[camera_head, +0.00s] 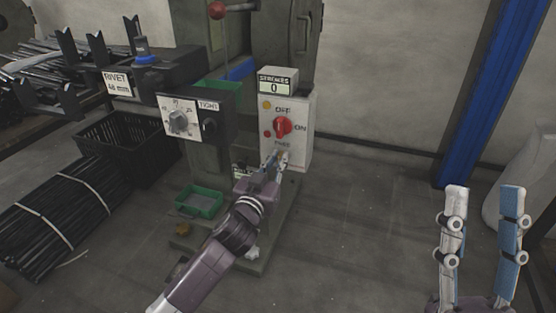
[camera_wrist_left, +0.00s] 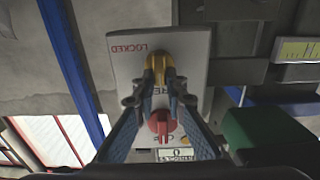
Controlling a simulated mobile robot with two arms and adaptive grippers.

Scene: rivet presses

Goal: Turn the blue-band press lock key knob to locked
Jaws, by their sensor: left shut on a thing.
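The press (camera_head: 262,40) with a blue band (camera_head: 240,70) has a pale control panel (camera_head: 300,105) on its front. In the left wrist view, a yellow knob (camera_wrist_left: 160,67) sits on this panel (camera_wrist_left: 200,44) below the red word LOCKED, which appears upside down. My left gripper (camera_wrist_left: 160,78) is shut on the yellow knob; its fingers stand on either side of it. In the head view my left gripper (camera_head: 276,158) covers the lower panel and hides the knob. The knob's exact angle is unclear. My right gripper (camera_head: 484,205) is open and empty at the right.
A red rotary switch (camera_head: 282,127) with OFF and ON marks sits just above the left gripper, under the STROKES counter (camera_head: 277,84). A dial box (camera_head: 180,122) is to the left. A green tray (camera_head: 200,201) and black crate (camera_head: 128,140) stand lower left. Floor right of the press is clear.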

